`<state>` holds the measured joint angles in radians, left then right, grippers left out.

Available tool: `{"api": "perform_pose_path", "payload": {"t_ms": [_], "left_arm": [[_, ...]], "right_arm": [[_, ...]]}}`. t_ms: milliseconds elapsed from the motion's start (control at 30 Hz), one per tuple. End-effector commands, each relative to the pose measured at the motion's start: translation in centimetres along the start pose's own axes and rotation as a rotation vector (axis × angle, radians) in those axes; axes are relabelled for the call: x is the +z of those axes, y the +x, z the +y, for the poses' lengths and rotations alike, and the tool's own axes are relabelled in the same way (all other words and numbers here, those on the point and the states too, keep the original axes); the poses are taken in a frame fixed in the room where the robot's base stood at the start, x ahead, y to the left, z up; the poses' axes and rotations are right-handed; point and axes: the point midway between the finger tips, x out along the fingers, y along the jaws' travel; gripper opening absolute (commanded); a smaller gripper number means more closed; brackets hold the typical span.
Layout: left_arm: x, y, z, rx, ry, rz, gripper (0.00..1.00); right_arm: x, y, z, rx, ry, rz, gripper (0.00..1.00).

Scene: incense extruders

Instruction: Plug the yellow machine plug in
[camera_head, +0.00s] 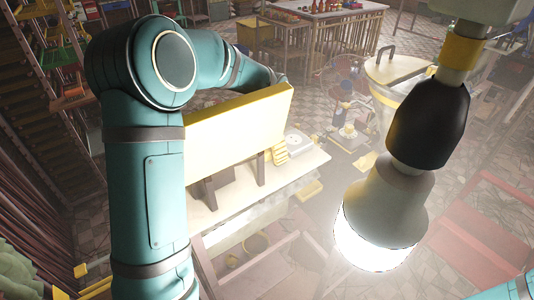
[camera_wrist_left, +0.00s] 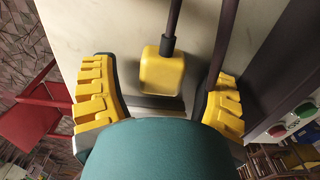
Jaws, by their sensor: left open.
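The yellow machine (camera_head: 240,130) is a large yellow box on dark legs on a pale bench. My left arm reaches over and behind it, and a ridged yellow finger of my left gripper (camera_head: 281,152) shows beside its right end. In the left wrist view the yellow plug (camera_wrist_left: 162,72) is a rounded block on a dark cable, above a pale surface. My left gripper (camera_wrist_left: 165,80) is open, with one finger on each side of the plug and a gap to it on the left. The socket cannot be made out. My right gripper is out of view.
The pale bench (camera_head: 303,168) has a small whitish device (camera_head: 297,142) on it. A second dark cable (camera_wrist_left: 222,45) runs close to the right finger in the wrist view. A lit hanging lamp (camera_head: 385,215) blocks the right side. A red chair (camera_wrist_left: 35,120) stands at left.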

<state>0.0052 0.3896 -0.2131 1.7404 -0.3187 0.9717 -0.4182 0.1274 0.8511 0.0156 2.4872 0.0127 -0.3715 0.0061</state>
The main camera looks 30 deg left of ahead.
Motion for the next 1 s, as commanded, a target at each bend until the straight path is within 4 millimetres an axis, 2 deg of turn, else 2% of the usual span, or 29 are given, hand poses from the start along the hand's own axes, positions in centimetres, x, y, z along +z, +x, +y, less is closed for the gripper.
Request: {"api": "perform_pose_path", "payload": {"t_ms": [167, 300, 333, 367, 767, 867, 1000], "left_arm": [[0.0, 0.0, 0.0, 0.000, 0.000, 0.000, 0.71], [0.0, 0.0, 0.0, 0.000, 0.000, 0.000, 0.22], [0.0, 0.0, 0.0, 0.000, 0.000, 0.000, 0.11], [0.0, 0.0, 0.0, 0.000, 0.000, 0.000, 0.06], [0.0, -0.2, 0.0, 0.001, 0.000, -0.001, 0.05], [0.0, -1.0, 0.0, 0.000, 0.000, 0.000, 0.04], [-0.1, -3.5, 0.0, -0.002, 0.000, 0.004, 0.04]], "right_arm": [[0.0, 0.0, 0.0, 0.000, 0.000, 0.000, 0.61], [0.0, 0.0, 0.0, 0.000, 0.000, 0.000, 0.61], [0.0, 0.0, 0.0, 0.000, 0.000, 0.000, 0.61], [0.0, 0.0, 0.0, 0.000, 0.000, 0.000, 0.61], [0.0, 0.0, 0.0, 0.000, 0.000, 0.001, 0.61], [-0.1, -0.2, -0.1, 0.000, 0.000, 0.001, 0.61], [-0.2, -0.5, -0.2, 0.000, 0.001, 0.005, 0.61]]}}
